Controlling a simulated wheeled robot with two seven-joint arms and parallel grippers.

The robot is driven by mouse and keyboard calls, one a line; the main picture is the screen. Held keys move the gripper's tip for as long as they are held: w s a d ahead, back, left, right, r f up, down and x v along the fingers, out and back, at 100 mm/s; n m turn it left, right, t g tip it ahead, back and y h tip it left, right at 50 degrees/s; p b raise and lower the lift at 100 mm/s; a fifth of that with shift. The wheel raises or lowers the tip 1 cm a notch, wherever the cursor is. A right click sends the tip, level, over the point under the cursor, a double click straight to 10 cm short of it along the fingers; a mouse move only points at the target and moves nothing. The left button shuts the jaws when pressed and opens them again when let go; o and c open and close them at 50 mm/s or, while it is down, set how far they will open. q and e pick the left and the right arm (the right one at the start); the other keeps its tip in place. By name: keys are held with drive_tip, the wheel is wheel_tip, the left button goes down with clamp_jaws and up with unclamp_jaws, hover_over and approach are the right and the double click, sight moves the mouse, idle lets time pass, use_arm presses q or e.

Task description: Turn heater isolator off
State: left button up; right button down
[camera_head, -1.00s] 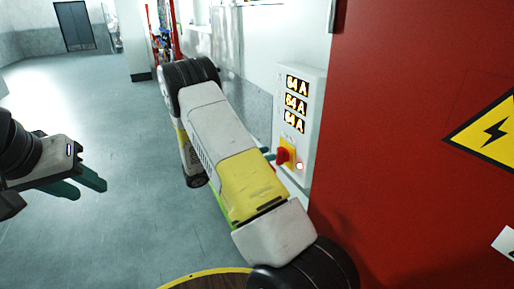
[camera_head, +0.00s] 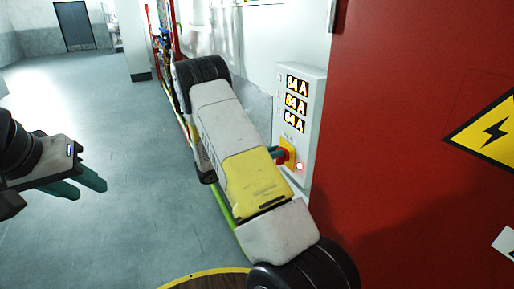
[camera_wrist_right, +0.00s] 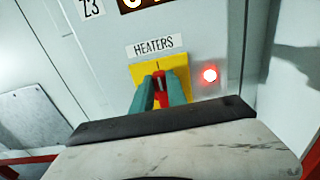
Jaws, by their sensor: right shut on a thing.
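The heater isolator is a red knob on a yellow plate (camera_head: 290,151) on a white panel (camera_head: 314,108). In the right wrist view the red knob (camera_wrist_right: 160,86) sits on its yellow plate (camera_wrist_right: 180,74) under a label reading HEATERS (camera_wrist_right: 150,45). My right gripper (camera_wrist_right: 160,92) is shut on the red knob, with a green finger on each side. In the head view its fingertips (camera_head: 279,153) reach the plate, and my right arm hides the rest of the gripper. My left gripper (camera_head: 83,184) hangs empty at the left, its green fingers apart.
A lit red lamp (camera_head: 299,166) is beside the isolator. Three displays (camera_head: 296,104) above read 64 A. A large red surface with a yellow warning sign (camera_head: 490,132) stands close on the right. The floor (camera_head: 110,120) at the left is open.

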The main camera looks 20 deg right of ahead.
drive_tip(key=shift+n, duration=0.3)
drive_tip(key=n, duration=0.5)
drive_tip(key=w+f+n, duration=0.1)
drive_tip(key=n, duration=0.5)
drive_tip(key=w+f+n, duration=0.1)
drive_tip(key=n, duration=0.5)
drive_tip(key=shift+w+a+f, duration=0.15)
drive_tip(key=shift+w+f, duration=0.1)
drive_tip(key=shift+n, duration=0.4)
drive_tip(key=c, duration=1.3)
unclamp_jaws()
